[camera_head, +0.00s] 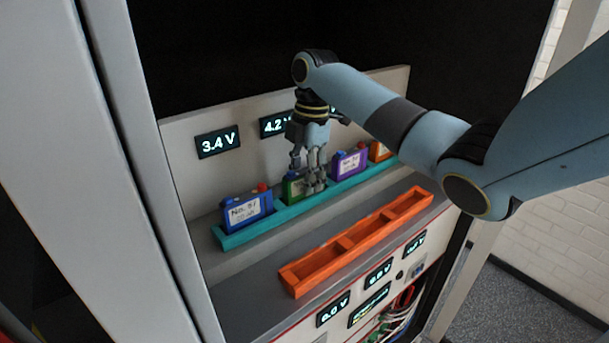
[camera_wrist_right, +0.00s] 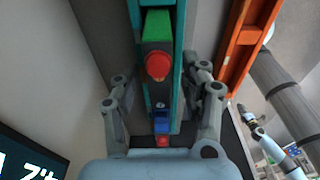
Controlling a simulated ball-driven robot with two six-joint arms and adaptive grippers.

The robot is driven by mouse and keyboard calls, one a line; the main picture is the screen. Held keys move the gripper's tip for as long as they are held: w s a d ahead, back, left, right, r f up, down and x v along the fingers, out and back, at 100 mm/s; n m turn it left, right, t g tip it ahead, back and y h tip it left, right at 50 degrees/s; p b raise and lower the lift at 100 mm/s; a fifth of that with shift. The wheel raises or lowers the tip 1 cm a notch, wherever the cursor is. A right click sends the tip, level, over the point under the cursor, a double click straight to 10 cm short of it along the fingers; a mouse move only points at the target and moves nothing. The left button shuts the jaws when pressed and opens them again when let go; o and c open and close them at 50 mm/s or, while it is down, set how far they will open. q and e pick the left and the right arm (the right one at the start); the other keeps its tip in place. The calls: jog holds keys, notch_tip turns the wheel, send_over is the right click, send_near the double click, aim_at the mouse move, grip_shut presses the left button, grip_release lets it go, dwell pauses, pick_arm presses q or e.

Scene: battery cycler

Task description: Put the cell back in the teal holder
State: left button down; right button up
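The teal holder (camera_head: 275,222) is a long tray on the upper ledge of the cabinet. A green cell (camera_head: 290,187) stands in it, partly hidden behind my right gripper (camera_head: 307,172). In the right wrist view the green cell (camera_wrist_right: 158,25) lies between the two fingers of the right gripper (camera_wrist_right: 160,88), with a red terminal on top. The fingers are apart, one on each side of the teal holder (camera_wrist_right: 136,12), with gaps showing beside the cell. A blue cell (camera_head: 245,211) stands at the holder's left end. My left gripper is not in view.
A purple cell (camera_head: 349,162) and an orange cell (camera_head: 380,151) stand farther right in the teal holder. An empty orange holder (camera_head: 343,243) lies on the ledge in front. Voltage displays (camera_head: 218,142) are on the panel behind. The cabinet's frame (camera_head: 140,150) stands at the left.

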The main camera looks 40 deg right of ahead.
aim_at(305, 169)
jog(key=r, duration=0.2)
jog(key=r+b, duration=0.1)
jog(key=r, duration=0.1)
jog(key=d+r, duration=0.1)
jog(key=r, duration=0.2)
jog(key=r+p, duration=0.2)
jog(key=r, duration=0.1)
jog(key=r+p, duration=0.1)
jog(key=r, duration=0.1)
jog(key=shift+d+r, duration=0.15)
jog(key=shift+d, duration=0.1)
